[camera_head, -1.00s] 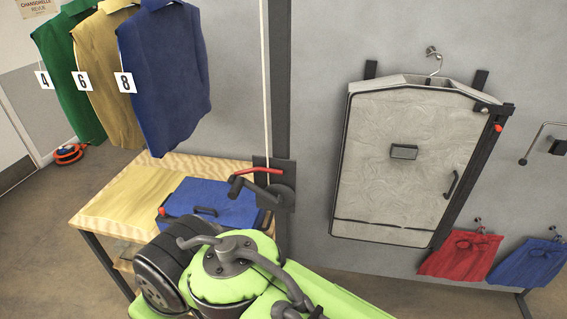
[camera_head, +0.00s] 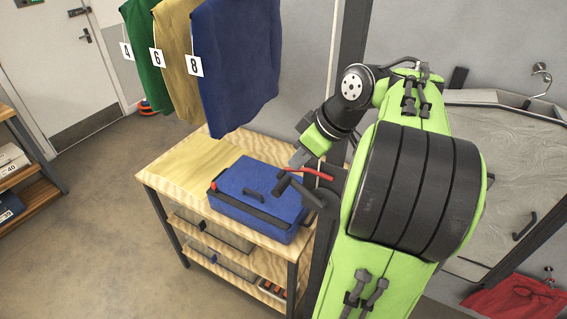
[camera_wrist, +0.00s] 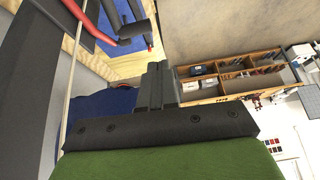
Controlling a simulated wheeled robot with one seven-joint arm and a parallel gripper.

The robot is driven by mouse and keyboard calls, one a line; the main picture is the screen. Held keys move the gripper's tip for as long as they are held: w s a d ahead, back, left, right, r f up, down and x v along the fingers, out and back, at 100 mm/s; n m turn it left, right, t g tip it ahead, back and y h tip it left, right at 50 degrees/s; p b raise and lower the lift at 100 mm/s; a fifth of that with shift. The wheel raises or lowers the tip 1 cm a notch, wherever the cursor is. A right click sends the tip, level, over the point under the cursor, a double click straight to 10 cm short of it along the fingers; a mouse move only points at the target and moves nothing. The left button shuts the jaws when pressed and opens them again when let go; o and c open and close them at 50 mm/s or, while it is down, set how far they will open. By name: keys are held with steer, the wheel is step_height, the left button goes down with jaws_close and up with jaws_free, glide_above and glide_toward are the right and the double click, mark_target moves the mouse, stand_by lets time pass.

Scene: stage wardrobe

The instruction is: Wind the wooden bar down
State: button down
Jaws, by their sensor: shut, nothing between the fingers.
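The wooden bar is out of view above. Numbered garments (camera_head: 235,70) hang at the top left, their hangers cut off. A pale rope (camera_head: 331,85) runs down the wall post to a winch with a dark crank handle (camera_head: 300,190) and a red lever (camera_head: 312,172). My gripper (camera_head: 297,160) is shut and empty, just above the crank grip in the head view; I cannot tell whether they touch. In the wrist view my shut fingers (camera_wrist: 158,80) point up the picture, with the crank handle (camera_wrist: 135,28) and red lever (camera_wrist: 88,20) at upper left, apart from them.
A wooden table (camera_head: 160,178) stands below the winch, with a blue case (camera_head: 262,195) on it. My arm hides much of the grey garment bag (camera_head: 520,150) at right. A red garment (camera_head: 515,300) hangs low right. Open floor (camera_head: 100,230) lies at left.

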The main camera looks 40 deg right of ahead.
steer(key=s+d, duration=0.3)
steer(key=d, duration=0.3)
steer(key=b, duration=0.5)
glide_toward(285, 186)
steer(key=shift+n+t, duration=0.3)
steer(key=x, duration=0.4)
steer(key=shift+s+f, duration=0.25)
steer(key=shift+s, duration=0.05)
steer(key=shift+w+f, duration=0.35)
steer(key=shift+a, duration=0.1)
